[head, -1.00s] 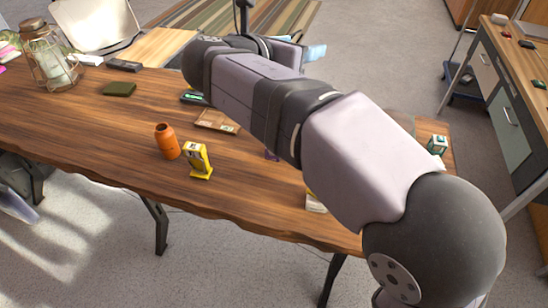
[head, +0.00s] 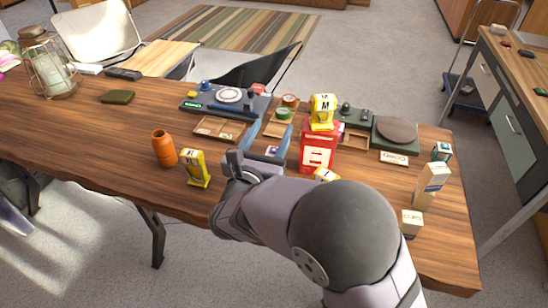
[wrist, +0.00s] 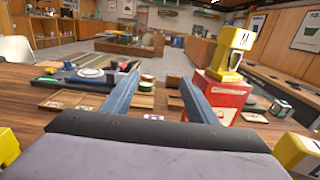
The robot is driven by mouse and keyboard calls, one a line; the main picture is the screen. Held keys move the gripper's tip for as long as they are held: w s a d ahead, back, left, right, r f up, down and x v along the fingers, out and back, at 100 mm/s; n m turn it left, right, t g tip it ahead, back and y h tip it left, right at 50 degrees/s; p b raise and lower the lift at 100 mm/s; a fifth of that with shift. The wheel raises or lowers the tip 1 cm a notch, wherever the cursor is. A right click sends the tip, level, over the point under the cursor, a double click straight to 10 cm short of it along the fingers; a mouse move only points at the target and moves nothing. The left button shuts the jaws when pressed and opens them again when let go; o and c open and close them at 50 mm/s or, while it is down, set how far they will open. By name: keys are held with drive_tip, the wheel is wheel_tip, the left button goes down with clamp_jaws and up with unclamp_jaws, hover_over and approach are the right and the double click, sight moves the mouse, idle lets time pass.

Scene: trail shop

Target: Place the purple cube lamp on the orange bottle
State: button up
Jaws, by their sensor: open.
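The orange bottle (head: 164,150) stands upright on the wooden table, left of my gripper, with an open-looking top and nothing on it. A small patch of purple and white (head: 271,151) shows between my gripper's fingers in the head view; it may be the purple cube lamp, but the fingers hide most of it. I cannot make out the lamp clearly in the wrist view. My gripper (head: 271,128) is open, its two blue-grey fingers spread and pointing away across the table. The fingers also show in the wrist view (wrist: 160,80), with nothing gripped.
A yellow dispenser-like item (head: 195,168) stands right beside the bottle. A red box (head: 319,150) with a yellow item (head: 322,112) on top stands close right of my fingers. A brown tray (head: 219,128) and a dark board (head: 225,106) lie beyond. The left tabletop is mostly clear.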

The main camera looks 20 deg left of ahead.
wheel_tip(320, 180, down, 9)
drive_tip(key=shift+r, duration=0.2)
drive_tip(key=shift+w+d+f, duration=0.1)
drive_tip(key=shift+w+f, duration=0.1)
drive_tip(key=shift+w, duration=3.55)
drive_tip(key=c, duration=1.2)
drive_tip(key=shift+r, duration=0.1)
drive_tip(key=shift+c, duration=0.2)
wheel_tip(320, 180, up, 10)
